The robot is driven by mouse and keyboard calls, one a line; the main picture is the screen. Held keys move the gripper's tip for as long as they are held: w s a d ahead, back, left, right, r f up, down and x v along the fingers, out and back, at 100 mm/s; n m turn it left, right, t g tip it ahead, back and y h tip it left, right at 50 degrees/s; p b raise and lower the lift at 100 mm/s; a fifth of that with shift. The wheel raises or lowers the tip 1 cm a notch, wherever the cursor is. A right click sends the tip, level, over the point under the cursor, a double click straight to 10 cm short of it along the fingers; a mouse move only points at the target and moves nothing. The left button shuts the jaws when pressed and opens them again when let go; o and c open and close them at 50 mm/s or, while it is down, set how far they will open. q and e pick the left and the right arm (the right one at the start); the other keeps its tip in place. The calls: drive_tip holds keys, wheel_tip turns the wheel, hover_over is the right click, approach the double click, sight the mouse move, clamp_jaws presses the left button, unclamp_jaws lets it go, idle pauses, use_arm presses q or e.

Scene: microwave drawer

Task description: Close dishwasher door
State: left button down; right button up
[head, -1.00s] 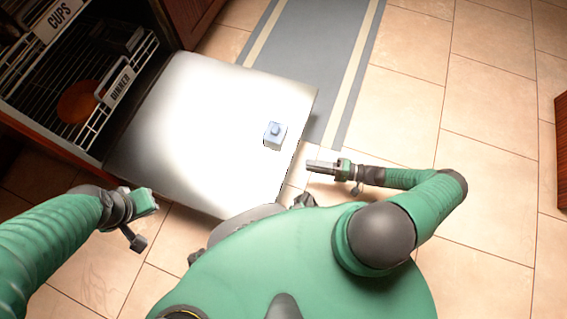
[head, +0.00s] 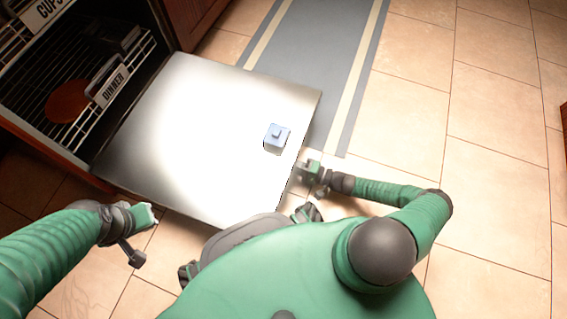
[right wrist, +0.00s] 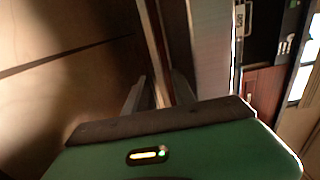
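The dishwasher door (head: 190,120) is a pale metal panel, folded down open in the head view. A small light-blue block with a knob (head: 276,138) shows on it near its right edge. My right gripper (head: 303,172) is at the door's right edge, and its fingertips are mostly hidden there. In the right wrist view its two fingers (right wrist: 158,95) stand apart, close beside a long panel edge (right wrist: 212,50); I cannot tell whether they touch it. My left gripper (head: 147,216) is off the door's lower-left edge, with nothing visible in it; its fingers are not clear.
The dishwasher interior (head: 70,75) holds wire racks, a "DINNER" label (head: 109,84) and an orange-brown round dish (head: 68,101). A grey striped rug (head: 315,65) lies beyond the door. The tiled floor (head: 490,130) at right is clear.

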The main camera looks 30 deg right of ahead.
clamp_jaws()
drive_tip(key=shift+f, duration=0.1)
idle(1.2)
